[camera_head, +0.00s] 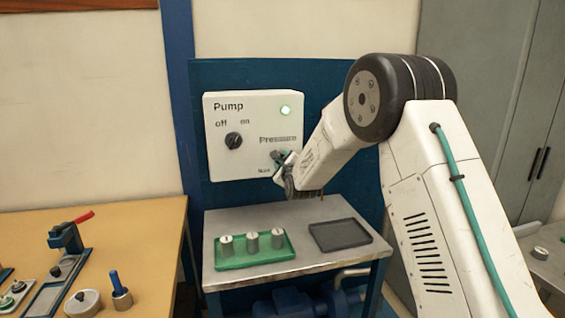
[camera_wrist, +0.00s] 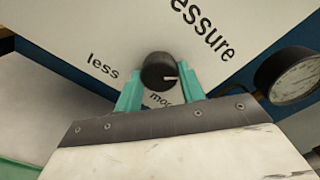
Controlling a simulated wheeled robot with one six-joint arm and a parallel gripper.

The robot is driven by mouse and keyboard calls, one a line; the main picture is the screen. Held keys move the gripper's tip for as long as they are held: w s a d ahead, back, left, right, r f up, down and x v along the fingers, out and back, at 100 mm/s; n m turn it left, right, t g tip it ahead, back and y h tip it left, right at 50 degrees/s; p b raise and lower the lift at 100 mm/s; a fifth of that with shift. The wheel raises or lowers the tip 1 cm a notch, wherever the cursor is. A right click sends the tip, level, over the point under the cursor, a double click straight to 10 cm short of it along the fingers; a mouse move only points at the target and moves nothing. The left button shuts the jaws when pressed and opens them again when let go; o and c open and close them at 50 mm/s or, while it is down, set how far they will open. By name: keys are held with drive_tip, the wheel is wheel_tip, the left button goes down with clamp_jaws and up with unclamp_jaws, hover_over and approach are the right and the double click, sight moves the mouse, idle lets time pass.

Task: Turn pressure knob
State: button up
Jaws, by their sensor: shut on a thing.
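Below, a metal table (camera_head: 290,255) holds a green tray (camera_head: 222,263) with three metal cylinders and an empty dark tray (camera_head: 340,235). A gauge (camera_wrist: 291,80) is beside the panel.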

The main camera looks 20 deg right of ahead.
drive_tip(key=shift+f, duration=0.15)
drive_tip(key=o, duration=1)
drive_tip(key=shift+s, duration=0.15)
drive_tip(key=s, duration=0.7)
drive_tip(key=shift+s, duration=0.3)
